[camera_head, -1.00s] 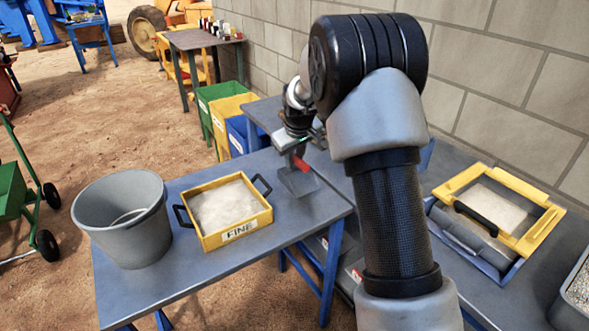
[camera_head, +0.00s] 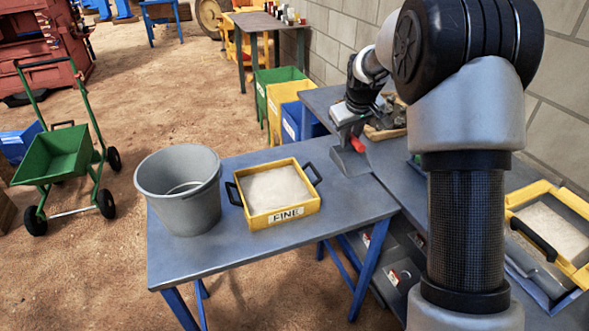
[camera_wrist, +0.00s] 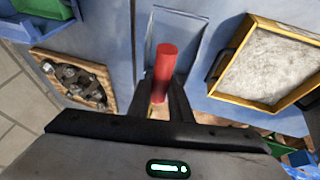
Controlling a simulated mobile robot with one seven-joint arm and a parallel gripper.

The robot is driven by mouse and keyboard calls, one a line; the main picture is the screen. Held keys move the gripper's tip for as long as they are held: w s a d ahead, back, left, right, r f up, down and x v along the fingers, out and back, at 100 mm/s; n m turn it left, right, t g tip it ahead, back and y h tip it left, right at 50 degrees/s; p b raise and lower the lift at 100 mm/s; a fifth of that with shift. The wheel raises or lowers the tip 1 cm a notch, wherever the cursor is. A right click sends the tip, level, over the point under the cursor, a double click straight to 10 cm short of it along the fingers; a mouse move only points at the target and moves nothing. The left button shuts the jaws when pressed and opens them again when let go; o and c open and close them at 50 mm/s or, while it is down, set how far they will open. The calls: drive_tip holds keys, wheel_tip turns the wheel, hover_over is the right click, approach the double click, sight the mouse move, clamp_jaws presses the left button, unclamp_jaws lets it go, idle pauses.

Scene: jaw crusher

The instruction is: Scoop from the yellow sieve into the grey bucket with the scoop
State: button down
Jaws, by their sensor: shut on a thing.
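The yellow sieve (camera_head: 285,213), labelled FINE, stands on the blue-grey table and is full of pale fine material (camera_head: 274,188). It also shows at the right of the wrist view (camera_wrist: 246,94). The grey bucket (camera_head: 184,205) stands upright to its left; its visible inside holds no material that I can make out. The scoop has a red handle (camera_wrist: 164,68) and a grey metal pan (camera_wrist: 182,34). My gripper (camera_wrist: 166,102) is shut on the red handle. In the head view my gripper (camera_head: 352,128) holds the scoop (camera_head: 350,158) right of the sieve, near the table's right end.
A second yellow-framed sieve (camera_head: 548,222) sits at the right. A wooden tray of dark parts (camera_wrist: 75,78) lies beside my gripper. Green, yellow and blue bins (camera_head: 276,92) stand behind the table. The table's front (camera_head: 270,255) is clear.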

drive_tip(key=s+a+m+t+h, duration=0.1)
drive_tip(key=s+a+m+t, duration=0.15)
drive_tip(key=s, duration=1.45)
drive_tip(key=w+a+r+n+g+y+b, duration=0.1)
drive_tip(key=w+a+n+y+b, duration=0.2)
drive_tip(key=a, duration=0.6)
drive_tip(key=w+a+r+n+g+y, duration=0.1)
drive_tip(key=w+a+n+y, duration=0.4)
drive_tip(key=a, duration=0.4)
drive_tip(key=w+a+r+n+g+y+b, duration=0.15)
drive_tip(key=w+a+n, duration=0.3)
drive_tip(key=a, duration=0.45)
drive_tip(key=s+d+f+n+h, duration=0.1)
drive_tip(key=d+f, duration=0.2)
drive_tip(key=f, duration=0.2)
drive_tip(key=s+d+f+h, duration=0.1)
drive_tip(key=d+f+h, duration=0.15)
drive_tip(key=f, duration=0.35)
wheel_tip(320, 180, up, 7)
drive_tip(key=w+a+g+h+p, duration=0.1)
drive_tip(key=p, duration=0.8)
drive_tip(key=shift+a+n+h+p, duration=0.2)
drive_tip(key=shift+n+h+p, duration=0.1)
drive_tip(key=shift+h, duration=0.1)
